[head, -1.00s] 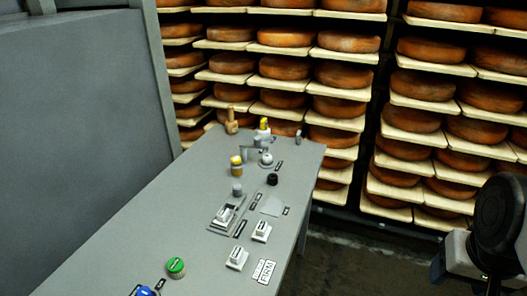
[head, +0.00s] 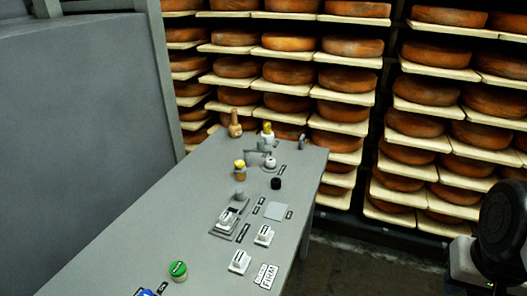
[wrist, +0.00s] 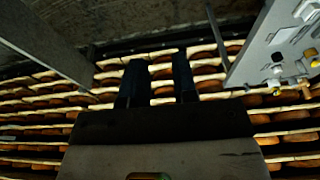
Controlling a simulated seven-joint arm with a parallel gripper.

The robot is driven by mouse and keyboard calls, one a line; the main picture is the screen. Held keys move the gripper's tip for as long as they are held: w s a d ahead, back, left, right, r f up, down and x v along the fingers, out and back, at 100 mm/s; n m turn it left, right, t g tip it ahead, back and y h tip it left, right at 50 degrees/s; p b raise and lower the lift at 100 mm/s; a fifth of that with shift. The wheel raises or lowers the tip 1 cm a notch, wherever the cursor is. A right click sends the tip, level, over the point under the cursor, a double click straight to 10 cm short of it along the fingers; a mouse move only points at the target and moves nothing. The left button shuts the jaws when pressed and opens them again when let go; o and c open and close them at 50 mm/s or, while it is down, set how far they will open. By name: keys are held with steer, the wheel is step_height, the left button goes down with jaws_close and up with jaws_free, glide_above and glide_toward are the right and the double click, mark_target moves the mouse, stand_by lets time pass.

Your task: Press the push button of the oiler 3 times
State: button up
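A green round button (head: 178,270) and a blue one (head: 145,293), cut by the lower edge, are at the near end. Two yellow-topped pieces (head: 240,170) (head: 267,132), a dark knob (head: 276,183) and a grey cylinder (head: 239,194) stand farther back. My gripper (wrist: 158,78) shows in the wrist view with its two dark fingers apart and nothing between them. It is away from the table, which shows at that view's upper right (wrist: 262,50).
White rocker-like switches (head: 264,236) (head: 239,262) and a grey switch block (head: 229,217) sit along the table's right side. A wooden peg (head: 235,124) stands at the far end. Shelves of cheese wheels (head: 350,48) fill the back. A grey wall (head: 75,95) is at left.

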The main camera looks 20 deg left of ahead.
jaws_close()
stand_by(1.4)
